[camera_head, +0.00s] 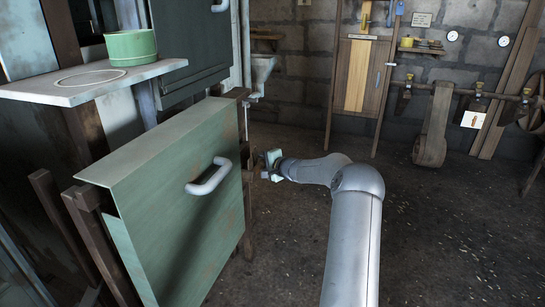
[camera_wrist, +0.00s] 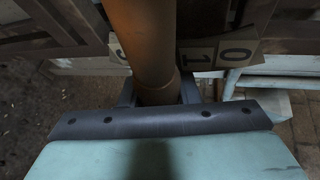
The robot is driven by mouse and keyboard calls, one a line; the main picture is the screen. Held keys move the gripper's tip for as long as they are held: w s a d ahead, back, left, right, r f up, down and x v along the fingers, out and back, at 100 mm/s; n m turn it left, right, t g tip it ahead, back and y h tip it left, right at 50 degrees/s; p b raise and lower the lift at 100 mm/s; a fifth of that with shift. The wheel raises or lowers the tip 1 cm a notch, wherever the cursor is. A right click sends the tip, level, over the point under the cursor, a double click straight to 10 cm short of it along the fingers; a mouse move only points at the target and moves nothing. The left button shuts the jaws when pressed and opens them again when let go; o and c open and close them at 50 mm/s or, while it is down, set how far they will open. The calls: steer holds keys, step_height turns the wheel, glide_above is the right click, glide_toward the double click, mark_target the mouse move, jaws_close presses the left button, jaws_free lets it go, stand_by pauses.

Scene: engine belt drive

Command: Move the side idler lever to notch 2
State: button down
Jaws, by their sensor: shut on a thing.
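The side idler lever (camera_wrist: 143,40) is a rust-brown round rod. In the wrist view it runs from the top edge down between the fingers of my gripper (camera_wrist: 158,93), which is shut on it. Number plates lie behind it: a 0 plate (camera_wrist: 237,53), a 1 plate (camera_wrist: 197,58) just right of the rod, and a partly covered plate (camera_wrist: 118,48) at its left, perhaps a 3. The rod hides the space between the 1 plate and the left plate. In the head view my gripper (camera_head: 267,168) is at the right end of the green panel; the lever there is too small to make out.
A green panel (camera_head: 165,190) with a white handle (camera_head: 209,176) stands left of my arm. A green pot (camera_head: 131,47) sits on a pale shelf (camera_head: 95,82).

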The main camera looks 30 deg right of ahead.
steer(key=shift+f, duration=0.1)
steer(key=c, duration=1.1)
jaws_free()
steer(key=shift+s, duration=0.15)
steer(key=p+v, duration=0.2)
steer(key=v, duration=1.5)
steer(key=shift+s, duration=0.1)
